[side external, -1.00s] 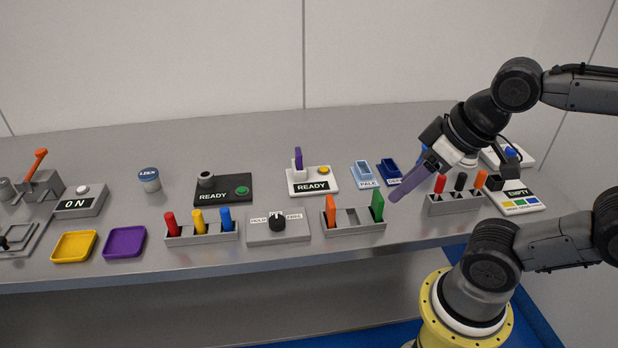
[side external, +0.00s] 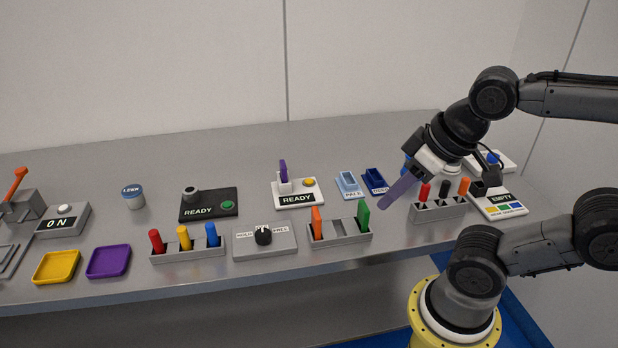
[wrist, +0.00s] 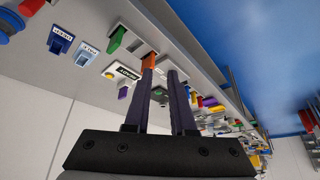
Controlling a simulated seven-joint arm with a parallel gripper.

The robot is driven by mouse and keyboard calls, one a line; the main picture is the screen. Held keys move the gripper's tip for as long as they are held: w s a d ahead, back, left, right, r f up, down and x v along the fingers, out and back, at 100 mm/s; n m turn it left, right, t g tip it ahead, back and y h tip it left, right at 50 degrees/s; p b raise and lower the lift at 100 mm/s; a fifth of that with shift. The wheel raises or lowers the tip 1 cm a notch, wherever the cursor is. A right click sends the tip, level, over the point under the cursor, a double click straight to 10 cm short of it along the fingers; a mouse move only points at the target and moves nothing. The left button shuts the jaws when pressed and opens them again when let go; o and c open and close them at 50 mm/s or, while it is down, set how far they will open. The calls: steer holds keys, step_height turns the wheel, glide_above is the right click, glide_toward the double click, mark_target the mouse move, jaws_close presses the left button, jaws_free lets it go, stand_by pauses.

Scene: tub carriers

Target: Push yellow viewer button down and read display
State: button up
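The white viewer (side external: 315,197) has a READY display (side external: 297,199), a yellow button (side external: 309,182) at its right and a purple piece (side external: 283,170) standing upright in its slot. In the wrist view the viewer (wrist: 124,73) shows tilted left of my fingers, with the yellow button (wrist: 108,75). My gripper (side external: 385,206) hangs in the air well to the right of the viewer, near the rack of red, black and orange pegs. In the wrist view its two long dark purple fingers (wrist: 160,73) stand apart with nothing seen between them.
A rack with orange and green pieces (side external: 341,237) and a knob panel (side external: 265,250) stand in front of the viewer. A black READY device (side external: 208,212) is left of it. PALE (side external: 348,195) and dark blue (side external: 374,190) holders lie between viewer and gripper.

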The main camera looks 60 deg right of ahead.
steer(key=shift+m, duration=0.5)
steer(key=w+r, duration=0.1)
steer(key=r, duration=0.1)
steer(key=w+r, duration=0.1)
steer(key=r, duration=0.1)
steer(key=shift+w, duration=0.15)
jaws_close()
steer(key=w+d+r+m+g, duration=0.1)
steer(key=w+d+r+m, duration=0.15)
steer(key=w, duration=0.55)
steer(key=w+d+r+m+g, duration=0.1)
steer(key=w+d+r+m, duration=0.2)
steer(key=w, duration=0.5)
steer(key=w+d+f+m+g, duration=0.2)
steer(key=w+d+f+g, duration=0.1)
steer(key=w+d+f, duration=0.7)
steer(key=d+f, duration=0.3)
steer(key=shift+d+f, duration=0.15)
steer(key=shift+d, duration=0.2)
steer(key=shift+w, duration=0.1)
